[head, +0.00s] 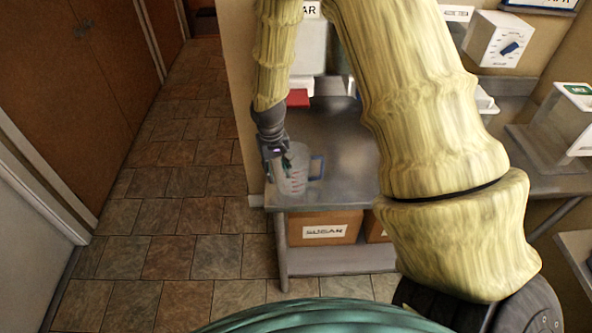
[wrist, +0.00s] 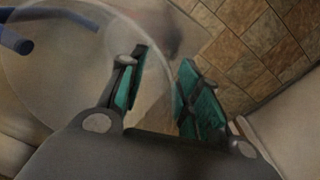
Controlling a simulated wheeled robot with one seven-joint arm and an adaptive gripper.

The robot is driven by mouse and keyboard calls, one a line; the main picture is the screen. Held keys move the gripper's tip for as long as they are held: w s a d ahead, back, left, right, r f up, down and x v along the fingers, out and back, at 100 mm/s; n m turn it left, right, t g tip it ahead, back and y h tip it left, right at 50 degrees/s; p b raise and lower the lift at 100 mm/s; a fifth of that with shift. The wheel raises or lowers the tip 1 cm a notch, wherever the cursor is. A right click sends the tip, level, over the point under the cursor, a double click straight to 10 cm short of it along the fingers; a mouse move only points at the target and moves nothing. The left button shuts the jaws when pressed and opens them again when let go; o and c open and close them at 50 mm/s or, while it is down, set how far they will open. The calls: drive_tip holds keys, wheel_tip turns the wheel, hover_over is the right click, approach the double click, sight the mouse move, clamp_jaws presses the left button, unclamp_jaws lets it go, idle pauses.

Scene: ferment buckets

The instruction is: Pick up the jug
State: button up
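The jug (head: 298,180) is clear with red markings and a blue handle on its right. It stands upright near the front left corner of the grey metal table (head: 345,150). My gripper (head: 283,160) is at the jug's upper left rim, pointing down. In the wrist view the see-through jug (wrist: 60,75) fills the left side, with its blue handle at the far upper left. My gripper (wrist: 160,85) has its green-padded fingers apart. The jug's curved edge runs between them, one finger overlapping the jug and the other outside. I cannot tell whether either pad touches the wall.
A box labelled sugar (head: 325,228) sits on the shelf below the table. A red item (head: 298,98) is behind the jug under a white dispenser. A white dial box (head: 497,40) and another device (head: 565,120) stand at right. The tiled floor (head: 185,200) at left is clear.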

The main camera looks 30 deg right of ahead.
drive_tip(key=shift+f, duration=0.15)
drive_tip(key=shift+c, duration=0.3)
clamp_jaws()
drive_tip(key=shift+r, duration=0.2)
drive_tip(key=shift+w+r+b, duration=0.1)
drive_tip(key=shift+r+b, duration=0.35)
drive_tip(key=shift+b, duration=0.1)
drive_tip(key=s+r+b, duration=0.3)
drive_tip(key=s+b, duration=0.3)
drive_tip(key=s, duration=1)
drive_tip(key=shift+d+r, duration=0.3)
drive_tip(key=shift+r, duration=0.1)
drive_tip(key=shift+s, duration=0.15)
